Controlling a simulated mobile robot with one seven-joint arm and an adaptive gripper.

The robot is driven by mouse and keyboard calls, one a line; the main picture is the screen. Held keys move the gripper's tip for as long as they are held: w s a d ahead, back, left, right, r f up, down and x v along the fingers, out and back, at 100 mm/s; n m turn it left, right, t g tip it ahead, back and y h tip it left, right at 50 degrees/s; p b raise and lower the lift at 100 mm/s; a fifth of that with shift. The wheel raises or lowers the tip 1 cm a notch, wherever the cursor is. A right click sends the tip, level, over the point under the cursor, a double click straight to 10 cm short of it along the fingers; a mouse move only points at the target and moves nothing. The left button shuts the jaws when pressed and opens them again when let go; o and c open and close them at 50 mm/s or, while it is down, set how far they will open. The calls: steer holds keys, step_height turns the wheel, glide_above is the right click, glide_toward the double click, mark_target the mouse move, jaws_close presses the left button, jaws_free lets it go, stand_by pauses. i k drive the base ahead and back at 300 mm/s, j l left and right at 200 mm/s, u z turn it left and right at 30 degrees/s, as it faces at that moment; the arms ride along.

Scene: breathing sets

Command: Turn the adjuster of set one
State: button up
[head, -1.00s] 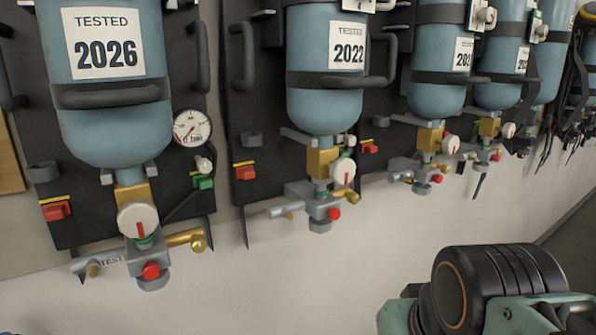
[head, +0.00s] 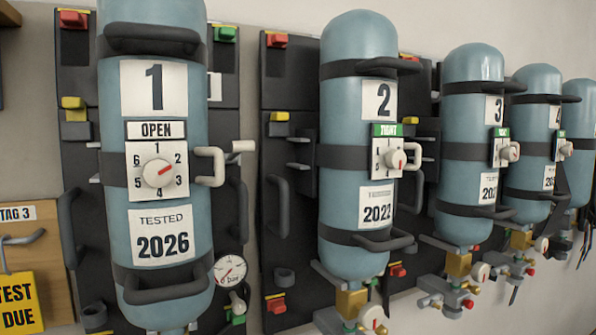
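Set one is a blue cylinder (head: 154,100) marked 1, on a dark backboard at the left of the head view. A white dial knob (head: 158,174) with a red mark sits on a numbered plate under the word OPEN. The red mark points up and right, towards 2. I cannot tell for certain whether this dial is the adjuster. A pale crank-shaped handle (head: 210,166) sticks out to its right. A small gauge (head: 230,269) hangs at the lower right of the cylinder. The valve under set one is cut off by the bottom edge. My gripper is not in view.
Set two (head: 358,120) stands to the right with a green label and its own knob (head: 396,159). Several similar sets recede to the right. A wooden board with a yellow TEST DUE sign (head: 18,304) is at the left. Handles and straps jut from the boards.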

mark_target(158, 173)
steer(key=u, duration=1.4)
